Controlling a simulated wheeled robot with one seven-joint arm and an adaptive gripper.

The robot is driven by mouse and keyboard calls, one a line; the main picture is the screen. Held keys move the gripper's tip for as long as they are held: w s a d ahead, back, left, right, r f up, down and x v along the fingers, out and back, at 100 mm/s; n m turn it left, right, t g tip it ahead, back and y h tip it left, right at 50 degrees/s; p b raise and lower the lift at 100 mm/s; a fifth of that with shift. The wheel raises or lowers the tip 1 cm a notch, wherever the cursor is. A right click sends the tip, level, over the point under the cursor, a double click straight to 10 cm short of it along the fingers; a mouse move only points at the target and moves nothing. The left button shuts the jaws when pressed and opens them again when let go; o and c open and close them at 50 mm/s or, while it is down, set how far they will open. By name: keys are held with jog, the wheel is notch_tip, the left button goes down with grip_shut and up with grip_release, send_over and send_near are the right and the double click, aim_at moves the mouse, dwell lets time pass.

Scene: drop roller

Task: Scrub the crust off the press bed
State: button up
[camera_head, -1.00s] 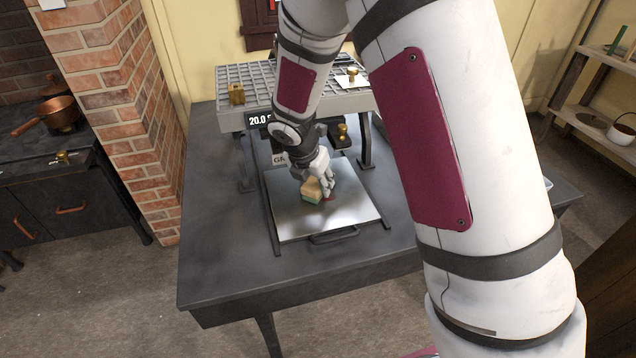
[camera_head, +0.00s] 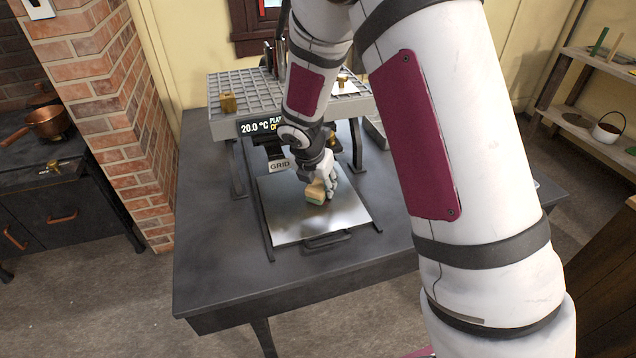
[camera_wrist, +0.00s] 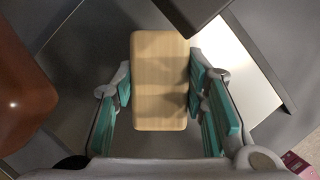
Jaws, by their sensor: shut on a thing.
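The press bed is a shiny silver plate (camera_head: 295,225) with a dark front handle, lying on the dark table. My gripper (camera_head: 321,187) is over its back right part, shut on a small block (camera_head: 315,193) with a tan wooden body and a green underside. In the wrist view the block's wooden top (camera_wrist: 160,85) sits between the teal finger pads, and part of the silver plate (camera_wrist: 240,75) shows to the right. I cannot tell whether the block touches the plate. I can make out no clear crust; my gripper and block hide part of the surface.
The table (camera_head: 215,270) is clear left and in front. A reddish-brown rounded thing (camera_wrist: 20,90) is at the wrist view's left.

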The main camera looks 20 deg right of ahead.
jog(key=r+p, duration=0.2)
jog(key=d+r+p, duration=0.1)
jog(key=r+p, duration=0.1)
jog(key=r, duration=0.1)
jog(key=shift+r+p, duration=0.35)
jog(key=shift+r, duration=0.2)
jog(key=shift+a, duration=0.1)
